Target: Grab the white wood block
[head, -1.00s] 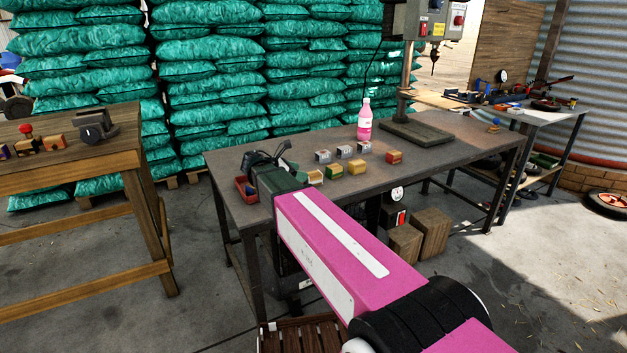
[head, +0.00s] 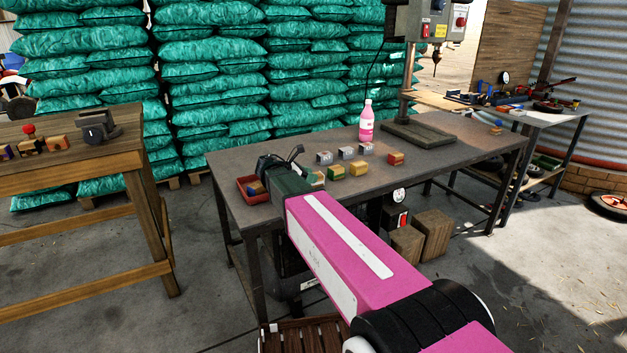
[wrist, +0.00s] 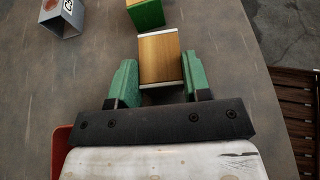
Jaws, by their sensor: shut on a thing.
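The white wood block (wrist: 160,58), with a wood-coloured top and white end faces, sits between the green fingers of my gripper (wrist: 158,78) in the wrist view. The fingers are shut on its two sides. I cannot tell whether it still touches the table. In the head view my gripper (head: 285,172) is over the left end of the dark workbench (head: 440,163), and my arm largely hides the held block.
A green-sided wood block (wrist: 145,12) and a grey block (wrist: 62,15) lie ahead. A red tray (head: 246,198) with something inside is left of my gripper. More small blocks and a pink bottle (head: 366,125) stand to the right; a wooden workbench (head: 75,160) is far left.

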